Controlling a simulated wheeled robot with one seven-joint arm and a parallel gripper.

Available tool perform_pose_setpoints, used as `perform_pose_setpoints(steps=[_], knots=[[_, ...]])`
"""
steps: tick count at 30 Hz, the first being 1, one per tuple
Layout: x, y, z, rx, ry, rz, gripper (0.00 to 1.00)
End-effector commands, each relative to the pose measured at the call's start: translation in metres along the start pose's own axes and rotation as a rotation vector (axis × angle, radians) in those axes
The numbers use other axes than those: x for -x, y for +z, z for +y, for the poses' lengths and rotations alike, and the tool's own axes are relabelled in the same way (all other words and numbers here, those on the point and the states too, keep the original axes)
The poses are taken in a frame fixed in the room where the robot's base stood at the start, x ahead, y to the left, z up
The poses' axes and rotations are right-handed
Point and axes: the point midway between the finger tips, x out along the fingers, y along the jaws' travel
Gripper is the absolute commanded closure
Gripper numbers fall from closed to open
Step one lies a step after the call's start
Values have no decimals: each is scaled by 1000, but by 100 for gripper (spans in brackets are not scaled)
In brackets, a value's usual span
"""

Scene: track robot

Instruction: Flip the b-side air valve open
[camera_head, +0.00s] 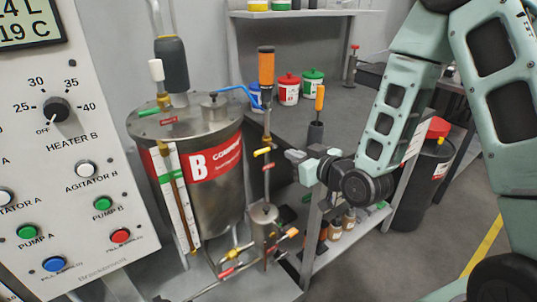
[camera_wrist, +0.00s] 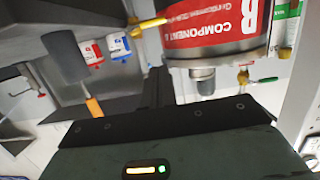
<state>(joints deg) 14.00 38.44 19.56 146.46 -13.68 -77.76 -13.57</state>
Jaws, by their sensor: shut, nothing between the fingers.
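A small valve with a yellow handle (camera_head: 262,151) sits on the thin vertical pipe right of the steel B tank (camera_head: 222,190). Its handle lies nearly level, across the pipe; no label shows that it is the air valve. My gripper (camera_head: 293,155) is shut and empty, just right of this handle, with a small apparent gap. In the wrist view, the dark fingers (camera_wrist: 157,80) point up the picture, and a yellow handle (camera_wrist: 149,22) shows beyond them, beside the upside-down B label (camera_wrist: 225,22). Whether the fingers touch it cannot be told.
The control panel (camera_head: 70,150) stands at left. An orange-topped cylinder (camera_head: 266,66) rises above the valve pipe. Behind are a workbench (camera_head: 340,110) with red and green tubs and an orange-handled tool (camera_head: 320,98). More valves and pipes (camera_head: 230,272) lie low beneath the tank.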

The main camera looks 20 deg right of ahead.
Motion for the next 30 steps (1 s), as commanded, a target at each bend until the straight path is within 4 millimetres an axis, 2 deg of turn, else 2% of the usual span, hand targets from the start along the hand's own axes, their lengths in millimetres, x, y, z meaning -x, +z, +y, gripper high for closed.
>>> perform_pose_setpoints(steps=[16,28,30], knots=[[-3,1,4,-1,8,19,100],[-26,4,4,0,9,21,100],[-38,-2,4,-4,8,18,100]])
